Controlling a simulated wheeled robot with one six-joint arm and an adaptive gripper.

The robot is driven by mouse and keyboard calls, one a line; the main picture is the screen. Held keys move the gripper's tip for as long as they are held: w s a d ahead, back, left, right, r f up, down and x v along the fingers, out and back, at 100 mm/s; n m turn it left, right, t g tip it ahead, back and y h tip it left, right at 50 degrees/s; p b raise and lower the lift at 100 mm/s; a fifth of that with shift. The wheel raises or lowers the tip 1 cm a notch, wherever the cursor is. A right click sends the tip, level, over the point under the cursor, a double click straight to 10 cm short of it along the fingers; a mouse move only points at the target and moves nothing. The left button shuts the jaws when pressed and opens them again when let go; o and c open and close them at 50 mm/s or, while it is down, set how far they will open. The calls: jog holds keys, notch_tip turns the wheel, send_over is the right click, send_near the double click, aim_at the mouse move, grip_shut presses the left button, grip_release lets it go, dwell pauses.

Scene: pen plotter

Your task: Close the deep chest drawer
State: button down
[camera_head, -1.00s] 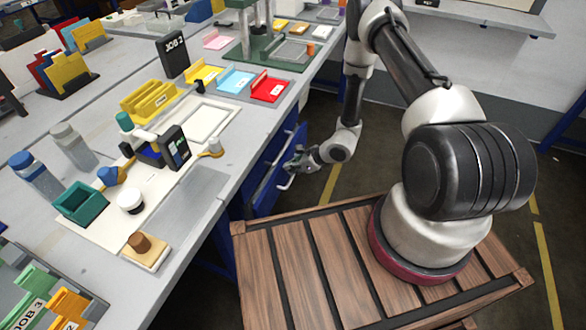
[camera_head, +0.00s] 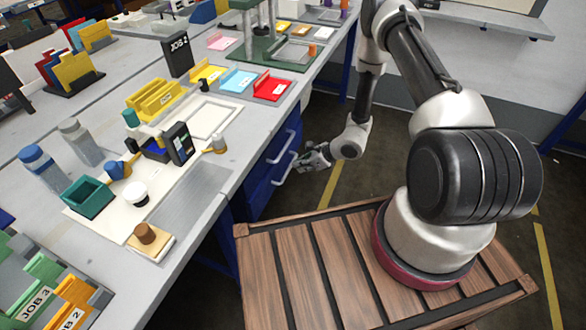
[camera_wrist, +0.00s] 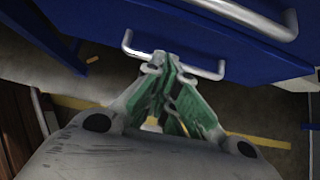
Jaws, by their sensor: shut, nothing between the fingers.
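The blue drawer chest (camera_head: 258,188) is under the bench edge, with two silver bar handles on its front in the head view. The lower handle (camera_head: 285,169) is just left of my gripper (camera_head: 305,160). In the wrist view, the blue lower drawer front (camera_wrist: 205,48) lies ahead, and its handle (camera_wrist: 128,42) runs behind my fingertips (camera_wrist: 167,60). My gripper is shut and empty, close to that handle. I cannot tell whether it touches. How far the deep drawer stands out is hard to tell from these views.
The grey bench (camera_head: 200,185) above the chest carries trays, bottles, blocks and a red bin (camera_head: 271,87). A wooden slatted platform (camera_head: 300,265) is at the front. Dark floor with a yellow line (camera_head: 331,185) is open to the right of the gripper.

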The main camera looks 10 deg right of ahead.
jog(key=v, duration=0.7)
send_near(272, 170)
notch_tip(272, 170, down, 6)
jog(key=a, duration=0.1)
jog(key=shift+w+a, duration=0.75)
jog(key=shift+w, duration=0.2)
jog(key=shift+a, duration=0.1)
jog(key=shift+w+a, duration=0.55)
jog(key=shift+a, duration=0.2)
jog(key=shift+w, duration=0.1)
